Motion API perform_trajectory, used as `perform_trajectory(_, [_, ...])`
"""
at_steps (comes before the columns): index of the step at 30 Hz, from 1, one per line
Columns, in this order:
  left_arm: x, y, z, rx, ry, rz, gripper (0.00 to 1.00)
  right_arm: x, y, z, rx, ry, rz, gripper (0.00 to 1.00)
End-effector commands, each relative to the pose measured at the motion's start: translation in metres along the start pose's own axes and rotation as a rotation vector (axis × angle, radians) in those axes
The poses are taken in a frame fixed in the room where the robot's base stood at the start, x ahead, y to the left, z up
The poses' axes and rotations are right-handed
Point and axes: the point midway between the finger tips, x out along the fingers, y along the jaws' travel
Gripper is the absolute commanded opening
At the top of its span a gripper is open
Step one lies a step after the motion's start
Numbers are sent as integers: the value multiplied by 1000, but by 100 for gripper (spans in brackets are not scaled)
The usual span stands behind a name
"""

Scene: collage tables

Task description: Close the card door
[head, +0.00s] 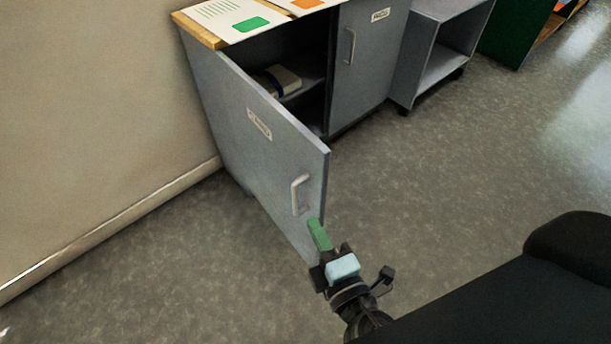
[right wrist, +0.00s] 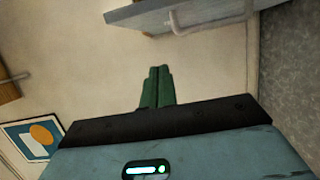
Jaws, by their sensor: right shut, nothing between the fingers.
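The card door (head: 262,140) is a grey panel with a small label and a pale bar handle (head: 297,194). It stands wide open, swung out from the left side of the grey cabinet. My right gripper (head: 316,232) has green fingers, is shut and empty, and is by the door's lower free edge, below the handle. In the right wrist view the shut green fingers (right wrist: 156,87) point at the beige wall, and the door (right wrist: 190,14) with its handle (right wrist: 176,22) crosses the top. I cannot tell whether the fingers touch the door. My left gripper is out of view.
The cabinet's second door (head: 366,65) is shut. A rolled item (head: 284,80) lies on the shelf inside the open side. A grey open shelf unit on casters (head: 437,60) stands to the right. The floor (head: 470,150) in front is clear. The wall (head: 90,120) is at the left.

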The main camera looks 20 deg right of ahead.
Motion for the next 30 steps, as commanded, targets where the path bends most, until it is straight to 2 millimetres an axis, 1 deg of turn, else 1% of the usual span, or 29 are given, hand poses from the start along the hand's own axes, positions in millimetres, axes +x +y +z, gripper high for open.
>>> perform_trajectory(2, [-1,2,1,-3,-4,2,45,1,5,-1,-13,1,13,0])
perform_trajectory(7, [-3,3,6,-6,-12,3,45,3,5,-1,-14,1,14,0])
perform_trajectory(11, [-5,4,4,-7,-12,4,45,12,5,-1,-15,1,15,0])
perform_trajectory(14, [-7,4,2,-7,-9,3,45,26,6,-1,-13,1,16,0])
perform_trajectory(21, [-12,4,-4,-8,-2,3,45,70,7,-1,-14,0,15,0])
perform_trajectory(27, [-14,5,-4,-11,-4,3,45,105,7,-1,-13,0,14,0])
perform_trajectory(30, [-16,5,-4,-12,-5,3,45,106,6,16,-17,0,12,0])
